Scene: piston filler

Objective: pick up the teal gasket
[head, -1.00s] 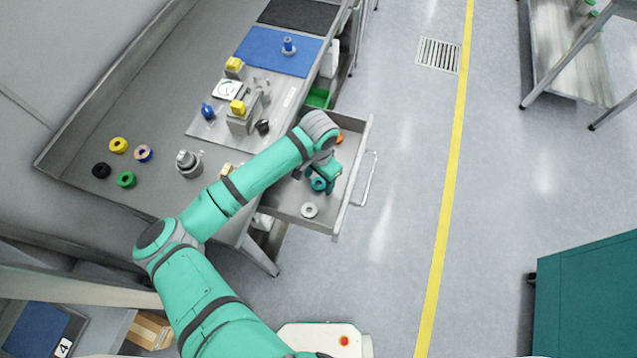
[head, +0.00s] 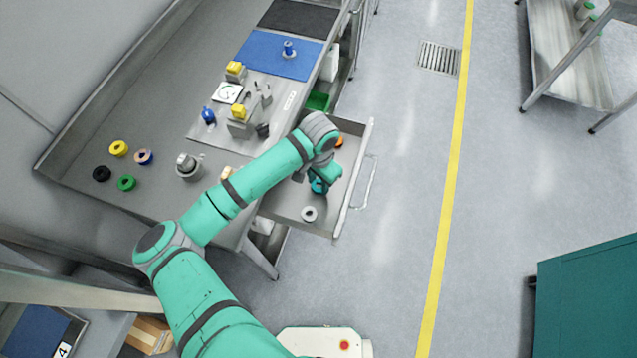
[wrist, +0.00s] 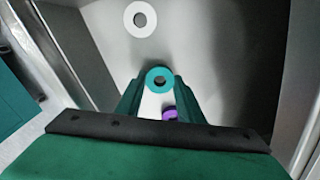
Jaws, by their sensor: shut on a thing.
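The teal gasket (wrist: 159,79) is a ring with a central hole, seen in the wrist view between the fingertips of my gripper (wrist: 158,88). My gripper is shut on it, with a finger on either side. In the head view the gasket (head: 319,187) shows partly below my gripper (head: 322,182), inside the open drawer (head: 288,205). I cannot tell whether it still touches the drawer floor.
A white ring (head: 309,214) lies in the drawer, also in the wrist view (wrist: 140,19). A purple ring (wrist: 169,113) lies close to my fingers. An orange ring (head: 339,141) is farther back. Drawer walls surround them. Several rings, including a yellow one (head: 118,149), lie on the bench.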

